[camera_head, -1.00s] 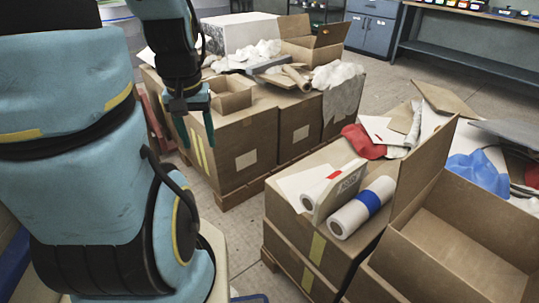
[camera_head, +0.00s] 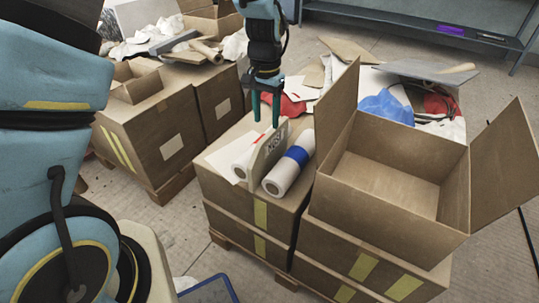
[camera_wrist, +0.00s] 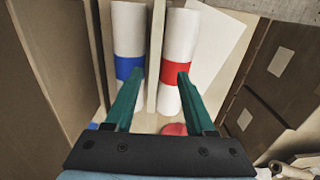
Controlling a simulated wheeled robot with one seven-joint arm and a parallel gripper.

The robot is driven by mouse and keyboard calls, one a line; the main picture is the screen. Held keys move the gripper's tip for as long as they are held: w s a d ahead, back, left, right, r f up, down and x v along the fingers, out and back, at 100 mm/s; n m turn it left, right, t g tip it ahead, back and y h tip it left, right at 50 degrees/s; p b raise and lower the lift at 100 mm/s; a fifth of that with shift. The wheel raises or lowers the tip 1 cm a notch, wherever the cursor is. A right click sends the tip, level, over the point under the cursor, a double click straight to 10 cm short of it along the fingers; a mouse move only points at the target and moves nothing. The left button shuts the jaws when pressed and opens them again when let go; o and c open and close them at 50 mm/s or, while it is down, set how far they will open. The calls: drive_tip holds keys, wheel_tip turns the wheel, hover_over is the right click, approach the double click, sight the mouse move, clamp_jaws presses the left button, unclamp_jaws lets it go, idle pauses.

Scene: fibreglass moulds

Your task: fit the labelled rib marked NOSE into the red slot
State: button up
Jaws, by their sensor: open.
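A flat, pale rib (camera_head: 272,146) with dark lettering stands on edge on a cardboard box, between two white rolls. The lettering is too small to read surely. My gripper (camera_head: 265,121) is open and empty, pointing down just above the rib's top edge. In the wrist view, the rib shows as a thin upright strip (camera_wrist: 155,50). The open fingers (camera_wrist: 161,74) lie to either side of it, over the blue-banded and red-banded rolls. I cannot tell whether they touch anything. I cannot make out a red slot in these views.
The blue-banded roll (camera_head: 289,172) and red-banded roll (camera_head: 242,157) flank the rib closely. An open carton (camera_head: 400,185) with raised flaps stands to the right. Red and blue cloths and boards clutter the area behind. More boxes (camera_head: 150,125) stand at left, with floor between.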

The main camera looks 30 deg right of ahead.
sight(270, 147)
drive_tip(key=f, duration=1.1)
drive_tip(key=shift+s+d, duration=0.3)
drive_tip(key=shift+d, duration=0.05)
clamp_jaws()
idle(1.0)
